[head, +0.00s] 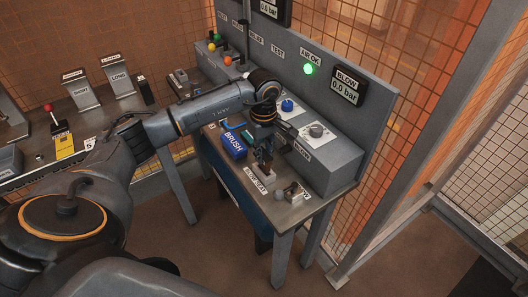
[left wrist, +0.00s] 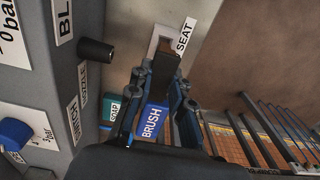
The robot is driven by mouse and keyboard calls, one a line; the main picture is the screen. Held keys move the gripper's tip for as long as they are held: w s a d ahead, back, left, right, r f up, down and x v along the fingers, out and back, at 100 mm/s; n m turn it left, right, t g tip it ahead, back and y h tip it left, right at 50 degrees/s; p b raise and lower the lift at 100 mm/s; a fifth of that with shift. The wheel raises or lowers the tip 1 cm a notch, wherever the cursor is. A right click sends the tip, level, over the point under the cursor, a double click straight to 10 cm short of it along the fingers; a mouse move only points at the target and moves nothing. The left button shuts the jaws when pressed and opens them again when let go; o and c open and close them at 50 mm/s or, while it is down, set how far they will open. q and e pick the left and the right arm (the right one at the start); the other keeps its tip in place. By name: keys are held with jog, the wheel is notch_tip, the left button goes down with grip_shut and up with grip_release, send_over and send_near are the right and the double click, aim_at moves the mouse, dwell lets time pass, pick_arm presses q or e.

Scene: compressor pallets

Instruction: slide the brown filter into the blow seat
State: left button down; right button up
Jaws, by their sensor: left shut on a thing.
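My left gripper (head: 264,150) points down over the bench in the head view. In the left wrist view, the gripper (left wrist: 164,82) is shut on the brown filter (left wrist: 164,66), a dark brown piece between its fingertips. The blow seat (left wrist: 160,33), a pale grey frame, lies just beyond the filter, beside a label reading SEAT (left wrist: 184,36). The filter's far end overlaps the seat in this view; I cannot tell whether it is inside or above it. In the head view the BLOW SEAT label (head: 255,180) shows at the bench front, and the gripper mostly hides the filter. My right gripper is not in view.
A blue BRUSH box (head: 234,145) stands left of the gripper. The grey control panel (head: 325,165) with knobs and a nozzle (left wrist: 95,50) rises close behind. A small metal fixture (head: 292,194) sits right of the seat. A lit green lamp (head: 308,69) is above.

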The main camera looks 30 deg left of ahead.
aim_at(264, 162)
pick_arm(q)
jog(key=shift+f+b, duration=1.85)
jog(key=shift+f, duration=0.2)
jog(key=c, duration=1.1)
grip_release()
jog(key=shift+c, duration=0.2)
jog(key=shift+r, duration=0.15)
notch_tip(264, 162, up, 12)
jog(key=shift+f, duration=0.1)
